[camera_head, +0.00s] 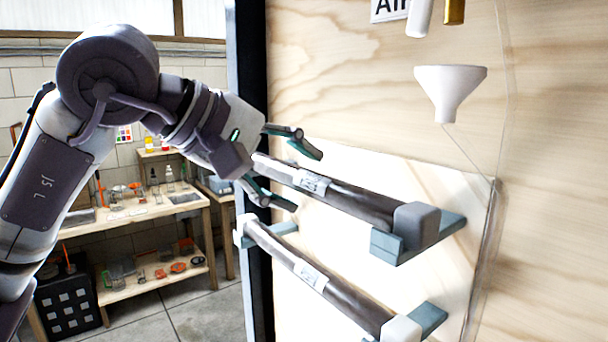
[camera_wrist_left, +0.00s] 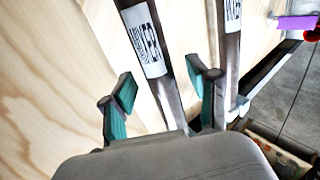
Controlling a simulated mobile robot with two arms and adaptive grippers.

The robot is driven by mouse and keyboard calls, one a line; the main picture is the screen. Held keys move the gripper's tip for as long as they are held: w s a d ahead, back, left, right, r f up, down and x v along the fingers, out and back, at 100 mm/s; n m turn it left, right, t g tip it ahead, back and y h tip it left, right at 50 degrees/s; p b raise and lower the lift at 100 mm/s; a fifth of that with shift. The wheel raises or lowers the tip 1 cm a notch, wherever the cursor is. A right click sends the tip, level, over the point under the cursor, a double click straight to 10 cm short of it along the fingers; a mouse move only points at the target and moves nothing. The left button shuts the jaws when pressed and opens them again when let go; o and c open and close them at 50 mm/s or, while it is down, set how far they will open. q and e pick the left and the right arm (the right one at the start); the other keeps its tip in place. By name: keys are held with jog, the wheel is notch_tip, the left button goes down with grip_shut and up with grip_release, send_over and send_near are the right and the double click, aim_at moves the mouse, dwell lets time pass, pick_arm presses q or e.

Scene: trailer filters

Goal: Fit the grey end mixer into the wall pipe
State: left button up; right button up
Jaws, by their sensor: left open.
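The mixer with the grey end is a dark tube (camera_head: 348,200) with a grey block cap (camera_head: 417,225), resting on teal wall brackets. Its white label shows in the left wrist view (camera_wrist_left: 147,45). My left gripper (camera_head: 306,177) is open near the tube's far end, one finger on each side of it. In the left wrist view the tube runs between the open fingers (camera_wrist_left: 160,84), with gaps on both sides. A second mixer with a white end (camera_head: 401,329) lies below. A white pipe (camera_head: 420,18), possibly the wall pipe, shows at the top, cut off. My right gripper is out of view.
A white funnel (camera_head: 450,88) is on the wooden wall above the mixers. A gold cylinder (camera_head: 454,11) is beside the white pipe. A teal bracket (camera_head: 443,235) juts out under the grey end. Wooden shelves (camera_head: 140,213) with small items stand behind, at left.

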pick_arm(q)
jog(key=shift+a, duration=0.15)
grip_shut()
